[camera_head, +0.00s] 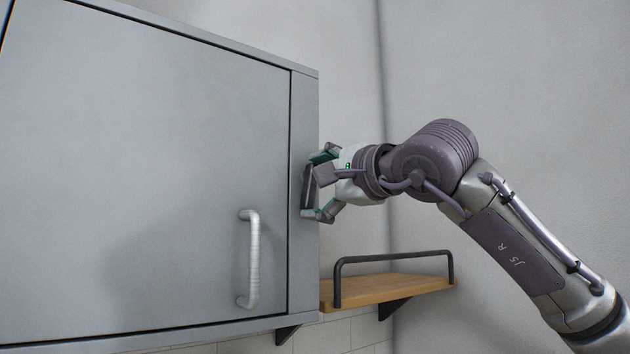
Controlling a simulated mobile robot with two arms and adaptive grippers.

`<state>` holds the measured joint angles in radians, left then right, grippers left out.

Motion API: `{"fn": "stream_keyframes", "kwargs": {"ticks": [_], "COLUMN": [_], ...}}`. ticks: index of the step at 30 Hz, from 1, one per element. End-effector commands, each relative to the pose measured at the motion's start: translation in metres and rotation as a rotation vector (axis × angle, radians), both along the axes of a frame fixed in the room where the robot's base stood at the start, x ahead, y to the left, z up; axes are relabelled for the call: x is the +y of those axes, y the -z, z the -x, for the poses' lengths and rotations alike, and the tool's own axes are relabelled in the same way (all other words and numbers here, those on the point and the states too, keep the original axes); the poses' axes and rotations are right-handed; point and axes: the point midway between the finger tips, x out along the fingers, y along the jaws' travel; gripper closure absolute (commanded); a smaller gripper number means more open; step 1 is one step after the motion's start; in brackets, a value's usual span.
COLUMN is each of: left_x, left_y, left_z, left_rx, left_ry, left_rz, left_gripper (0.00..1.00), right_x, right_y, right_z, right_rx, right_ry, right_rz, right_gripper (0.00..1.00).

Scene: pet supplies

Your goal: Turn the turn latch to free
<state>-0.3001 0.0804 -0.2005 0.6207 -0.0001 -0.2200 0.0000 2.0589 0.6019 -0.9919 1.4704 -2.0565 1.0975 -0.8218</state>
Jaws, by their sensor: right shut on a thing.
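The turn latch (308,188) is a small dark upright piece on the right frame strip of the grey wall cabinet (305,110). My right gripper (319,186) reaches in from the right and is shut on the latch. Its fingers hide part of the latch, so its exact angle is hard to tell. The cabinet door (150,160) is closed, with a pale vertical handle (249,258) near its lower right. My left gripper is not in view.
A small wooden shelf (395,289) with a dark rail (395,258) sits below my right gripper, beside the cabinet. Black brackets (287,334) show under the cabinet. Grey walls stand behind; the space in front of the door is clear.

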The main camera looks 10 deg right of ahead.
Motion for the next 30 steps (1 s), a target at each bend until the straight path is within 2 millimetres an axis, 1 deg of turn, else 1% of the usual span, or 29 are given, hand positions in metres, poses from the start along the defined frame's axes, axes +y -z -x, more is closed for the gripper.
{"fn": "stream_keyframes", "kwargs": {"ticks": [4,10,27,28,30], "left_x": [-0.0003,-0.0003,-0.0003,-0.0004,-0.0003], "left_y": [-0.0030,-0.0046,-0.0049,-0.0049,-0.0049], "left_z": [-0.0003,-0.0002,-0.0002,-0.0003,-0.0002], "left_rx": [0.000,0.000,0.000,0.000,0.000], "left_ry": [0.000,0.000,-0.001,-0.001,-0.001], "left_rz": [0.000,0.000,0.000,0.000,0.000], "left_gripper": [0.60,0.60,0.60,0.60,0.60], "right_x": [-0.0008,-0.0018,-0.0020,-0.0020,-0.0019], "right_y": [0.0006,0.0013,0.0021,0.0022,0.0021], "right_z": [-0.0009,-0.0012,-0.0015,-0.0015,-0.0013], "right_rx": [-0.029,-0.055,-0.066,-0.066,-0.065], "right_ry": [0.000,-0.001,-0.001,-0.001,-0.001], "right_rz": [0.076,0.139,0.168,0.168,0.167], "right_gripper": [0.52,0.52,0.52,0.14,0.02]}}
